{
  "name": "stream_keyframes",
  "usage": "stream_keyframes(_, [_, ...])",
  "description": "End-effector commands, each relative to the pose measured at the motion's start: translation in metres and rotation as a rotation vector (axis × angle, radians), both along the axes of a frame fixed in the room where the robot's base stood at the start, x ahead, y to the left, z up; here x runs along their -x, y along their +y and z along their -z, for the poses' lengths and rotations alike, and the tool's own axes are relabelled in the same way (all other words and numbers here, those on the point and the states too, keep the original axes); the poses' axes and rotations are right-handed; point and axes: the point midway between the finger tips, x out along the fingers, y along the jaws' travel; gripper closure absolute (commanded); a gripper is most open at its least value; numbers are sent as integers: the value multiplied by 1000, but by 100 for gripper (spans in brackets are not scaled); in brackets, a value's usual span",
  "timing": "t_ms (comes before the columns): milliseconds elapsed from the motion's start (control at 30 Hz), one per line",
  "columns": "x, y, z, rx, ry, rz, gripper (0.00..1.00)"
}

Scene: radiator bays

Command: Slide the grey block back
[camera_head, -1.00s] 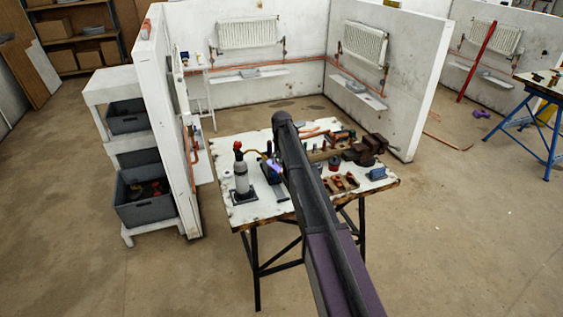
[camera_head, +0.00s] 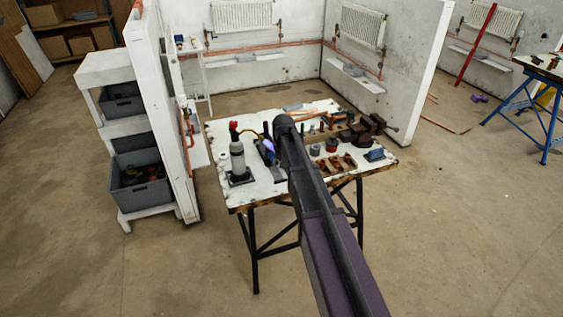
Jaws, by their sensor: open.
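A small flat grey piece (camera_head: 292,107) lies at the back edge of the worktable (camera_head: 218,135). Other small grey pieces sit on the wall shelves, one on the back wall (camera_head: 246,58) and one on the right wall (camera_head: 353,69). I cannot tell which of these is the grey block. My arm reaches from the bottom of the picture over the middle of the table. Its upper end hides part of the tabletop, and my gripper does not show.
The table also holds a grey bottle with a red top (camera_head: 237,157), a dark tool with a purple part (camera_head: 267,150), copper fittings (camera_head: 332,163), a blue block (camera_head: 375,155) and a dark vise (camera_head: 366,130). White partition walls stand behind and left. The floor in front is clear.

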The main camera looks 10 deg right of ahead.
Motion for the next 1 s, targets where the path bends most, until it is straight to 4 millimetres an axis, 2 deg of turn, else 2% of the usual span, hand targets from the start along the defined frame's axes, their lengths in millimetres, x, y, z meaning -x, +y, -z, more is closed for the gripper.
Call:
stream_keyframes(33, [11,1,4,0,0,-4,24])
stream_keyframes(200, [34,2,9,0,0,-17,24])
stream_keyframes(500, [64,3,16,0,0,-38,24])
stream_keyframes(700, [71,4,18,0,0,-43,24])
stream_keyframes(1000, [71,4,18,0,0,-43,24])
